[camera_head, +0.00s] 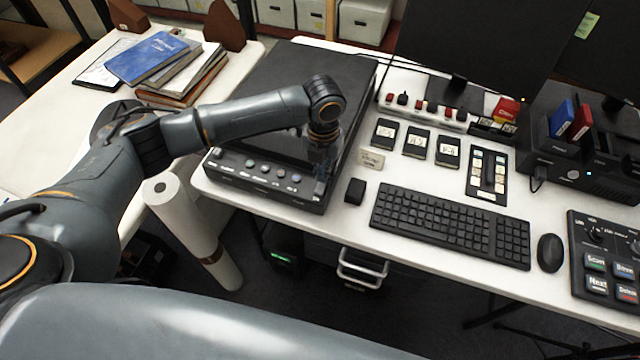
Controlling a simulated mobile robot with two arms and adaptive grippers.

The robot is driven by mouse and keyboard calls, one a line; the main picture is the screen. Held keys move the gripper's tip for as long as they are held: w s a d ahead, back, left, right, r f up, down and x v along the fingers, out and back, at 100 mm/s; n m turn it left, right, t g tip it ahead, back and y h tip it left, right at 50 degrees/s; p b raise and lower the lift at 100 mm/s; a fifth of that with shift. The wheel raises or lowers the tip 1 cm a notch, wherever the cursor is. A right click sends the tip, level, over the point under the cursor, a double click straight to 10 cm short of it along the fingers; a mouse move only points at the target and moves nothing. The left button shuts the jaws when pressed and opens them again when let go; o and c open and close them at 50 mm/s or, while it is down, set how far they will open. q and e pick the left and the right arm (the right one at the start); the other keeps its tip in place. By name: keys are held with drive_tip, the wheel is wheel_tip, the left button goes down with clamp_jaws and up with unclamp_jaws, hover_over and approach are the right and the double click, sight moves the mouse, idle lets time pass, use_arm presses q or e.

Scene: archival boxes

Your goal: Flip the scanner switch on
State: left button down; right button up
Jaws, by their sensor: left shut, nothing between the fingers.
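The scanner (285,85) is a black flatbed unit on the left end of the white desk. Its front panel (265,178) carries a row of small round buttons with white labels. My left gripper (320,190) is shut and empty, pointing down at the right end of that panel. I cannot tell whether its fingertips touch the panel. The scanner switch cannot be made out; the gripper covers part of the panel's right end. My right gripper is not in view.
A small black block (355,191) and a label card (370,160) sit just right of the scanner. The keyboard (450,225), mouse (549,253) and power strip (422,108) fill the desk further right. A white paper roll (192,230) stands in front, at left.

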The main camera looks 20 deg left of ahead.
use_arm(q)
drive_tip(key=shift+f+b, duration=0.35)
drive_tip(key=shift+f, duration=0.55)
idle(0.3)
wheel_tip(320, 180, up, 7)
drive_tip(key=p, duration=0.7)
drive_tip(key=shift+r, duration=0.1)
idle(0.3)
